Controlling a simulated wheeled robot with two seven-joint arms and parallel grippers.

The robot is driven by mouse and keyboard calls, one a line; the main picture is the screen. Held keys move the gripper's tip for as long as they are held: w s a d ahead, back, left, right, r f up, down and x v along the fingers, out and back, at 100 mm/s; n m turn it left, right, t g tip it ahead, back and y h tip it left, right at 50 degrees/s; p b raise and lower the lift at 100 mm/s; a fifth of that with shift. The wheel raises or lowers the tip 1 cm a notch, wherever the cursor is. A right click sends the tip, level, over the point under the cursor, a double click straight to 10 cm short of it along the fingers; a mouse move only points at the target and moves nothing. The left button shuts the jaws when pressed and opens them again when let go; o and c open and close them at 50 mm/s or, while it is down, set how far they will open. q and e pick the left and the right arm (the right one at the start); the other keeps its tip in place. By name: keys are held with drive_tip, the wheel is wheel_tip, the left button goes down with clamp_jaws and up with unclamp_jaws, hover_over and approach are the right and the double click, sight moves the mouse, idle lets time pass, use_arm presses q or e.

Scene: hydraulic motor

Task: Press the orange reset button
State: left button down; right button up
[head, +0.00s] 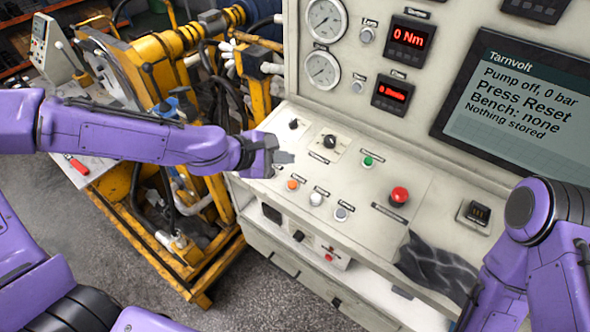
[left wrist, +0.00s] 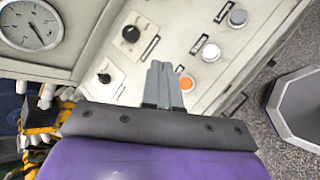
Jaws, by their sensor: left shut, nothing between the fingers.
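The orange reset button (head: 292,184) sits on the sloped cream control panel (head: 375,180), left of a white button (head: 316,198) and a grey-white button (head: 341,213). My left gripper (head: 289,157) is shut and empty, above the panel and a little behind the orange button in the head view. In the left wrist view the shut fingers (left wrist: 162,80) point over the panel, and the orange button (left wrist: 186,84) shows just right of their tips. I cannot tell how far above the panel the tips are. My right arm shows at the right, but its gripper is out of view.
A red mushroom button (head: 399,196), a green button (head: 368,160) and black knobs (head: 330,142) are on the same panel. The screen (head: 520,100) reads "Pump off, 0 bar, Press Reset". A dark cloth (head: 438,268) hangs over the front edge. Yellow machinery (head: 160,60) stands left.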

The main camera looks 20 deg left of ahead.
sight(292, 185)
use_arm(q)
drive_tip(key=shift+s+r, duration=0.15)
drive_tip(key=f+b, duration=0.2)
drive_tip(key=f, duration=0.1)
drive_tip(key=w+f+b, duration=0.1)
drive_tip(key=f+b, duration=0.4)
drive_tip(key=shift+w+d+f+b, duration=0.2)
drive_tip(key=shift+f+b, duration=0.1)
drive_tip(key=shift+f, duration=0.1)
idle(1.8)
drive_tip(key=shift+f+b, duration=0.3)
drive_tip(key=shift+f, duration=0.1)
drive_tip(key=shift+w+f+b, duration=0.1)
drive_tip(key=shift+f+b, duration=0.25)
drive_tip(key=shift+f, duration=0.05)
idle(0.5)
drive_tip(key=shift+r, duration=0.15)
drive_tip(key=shift+r+p, duration=0.7)
drive_tip(key=shift+p, duration=0.25)
